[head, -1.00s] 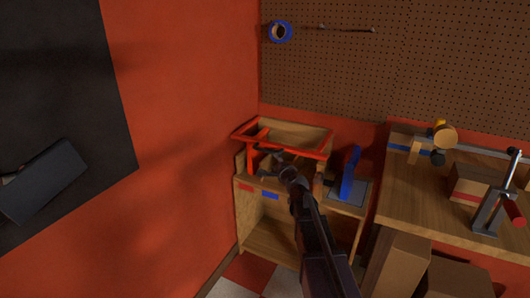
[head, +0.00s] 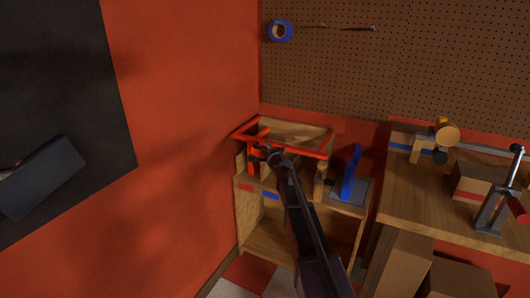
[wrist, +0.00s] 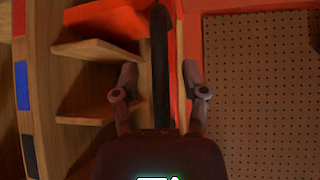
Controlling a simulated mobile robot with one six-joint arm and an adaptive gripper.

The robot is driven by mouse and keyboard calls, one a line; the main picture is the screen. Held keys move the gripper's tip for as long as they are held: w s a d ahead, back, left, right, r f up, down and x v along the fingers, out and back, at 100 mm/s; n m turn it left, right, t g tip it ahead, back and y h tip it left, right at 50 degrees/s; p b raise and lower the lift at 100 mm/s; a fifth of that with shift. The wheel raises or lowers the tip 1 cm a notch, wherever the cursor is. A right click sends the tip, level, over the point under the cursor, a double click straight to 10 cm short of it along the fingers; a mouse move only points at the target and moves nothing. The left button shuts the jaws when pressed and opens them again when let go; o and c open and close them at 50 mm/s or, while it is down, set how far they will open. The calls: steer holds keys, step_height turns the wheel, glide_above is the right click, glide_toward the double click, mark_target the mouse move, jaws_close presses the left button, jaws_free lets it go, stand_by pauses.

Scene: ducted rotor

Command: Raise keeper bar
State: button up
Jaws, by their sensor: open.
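A red bar frame, which looks like the keeper bar (head: 300,153), lies across the top of a wooden cubby stand (head: 248,226) in the corner. In the head view my gripper (head: 265,153) is at the left part of this frame, close to a red upright; I cannot tell whether they touch. In the wrist view my gripper (wrist: 160,72) is open, its two fingers apart. A dark upright strip (wrist: 161,40) shows between the fingers; I cannot tell what it is. Red surfaces (wrist: 108,20) show at the top left of that view. My arm hides part of the stand's front.
A blue upright piece (head: 351,172) stands on a grey plate (head: 347,193) at the stand's right. A workbench (head: 410,205) with a clamp (head: 497,195) is farther right, cardboard boxes (head: 399,265) below. A pegboard (head: 350,75) is behind, a red wall (head: 190,130) at left.

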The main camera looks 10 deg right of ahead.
steer(key=shift+w+a+f, duration=0.1)
steer(key=shift+w+a, duration=0.05)
steer(key=shift+w, duration=0.55)
jaws_close()
